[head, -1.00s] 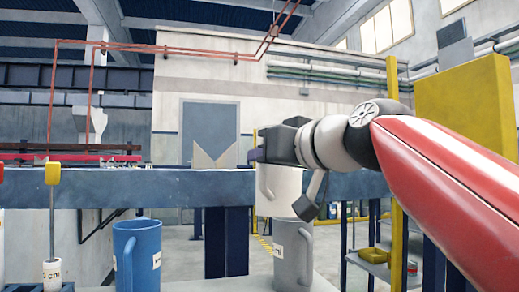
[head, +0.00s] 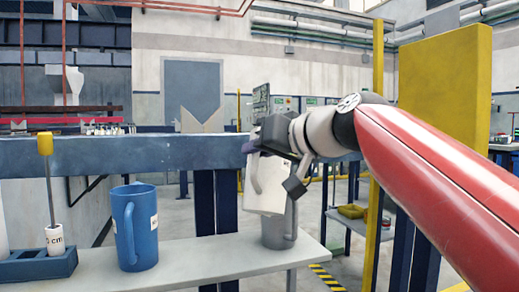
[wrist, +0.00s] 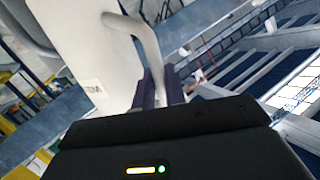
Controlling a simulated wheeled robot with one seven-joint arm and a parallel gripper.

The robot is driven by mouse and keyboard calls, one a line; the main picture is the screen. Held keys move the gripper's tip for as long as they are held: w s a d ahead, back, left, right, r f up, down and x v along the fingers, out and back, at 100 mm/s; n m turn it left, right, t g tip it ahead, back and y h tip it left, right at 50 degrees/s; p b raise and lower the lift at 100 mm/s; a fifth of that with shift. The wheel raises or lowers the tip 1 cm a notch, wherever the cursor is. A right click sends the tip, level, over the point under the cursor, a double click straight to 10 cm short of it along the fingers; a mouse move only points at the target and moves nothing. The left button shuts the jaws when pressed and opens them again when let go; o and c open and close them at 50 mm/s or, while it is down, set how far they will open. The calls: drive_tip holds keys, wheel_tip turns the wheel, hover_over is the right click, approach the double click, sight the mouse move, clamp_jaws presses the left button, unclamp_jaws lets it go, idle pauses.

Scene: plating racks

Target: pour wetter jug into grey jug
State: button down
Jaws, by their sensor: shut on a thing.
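A white jug (head: 268,190) is held in the air by my gripper (head: 262,146), a little tilted in the head view. In the wrist view my gripper (wrist: 166,88) is shut on the handle of the white jug (wrist: 85,45), and part of a label shows on its side. The grey jug (head: 277,236) stands upright on the pale bench, directly below and behind the white jug in the picture. The white jug hides much of its upper part. I cannot tell whether the two touch, nor see any liquid.
A blue jug (head: 138,228) stands on the pale bench (head: 200,265) to the left. Farther left is a dark blue rack (head: 40,265) with a yellow-topped tool (head: 46,145). A blue-grey beam (head: 110,152) runs behind. The bench between the blue and grey jugs is clear.

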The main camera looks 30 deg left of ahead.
drive_tip(key=shift+d+r+m+p, duration=0.15)
drive_tip(key=shift+m+p, duration=0.25)
drive_tip(key=shift+p, duration=0.6)
drive_tip(key=shift+f+g+h+p, duration=0.2)
drive_tip(key=shift+g+h+p, duration=0.1)
drive_tip(key=shift+g+p, duration=0.15)
drive_tip(key=shift+w+r+m+p, duration=0.15)
drive_tip(key=shift+r+m+p, duration=0.2)
drive_tip(key=shift+p, duration=0.45)
idle(0.3)
drive_tip(key=shift+w+m+g+h+p, duration=0.2)
drive_tip(key=shift+m+g+h+p, duration=0.2)
drive_tip(key=shift+p, duration=0.85)
drive_tip(key=shift+w+r+m+g+p, duration=0.45)
drive_tip(key=shift+w+r+m+p, duration=0.1)
drive_tip(key=shift+p, duration=1.8)
drive_tip(key=shift+a+f, duration=0.1)
drive_tip(key=shift+a, duration=0.1)
drive_tip(key=shift+h+p, duration=0.3)
drive_tip(key=shift+p, duration=0.05)
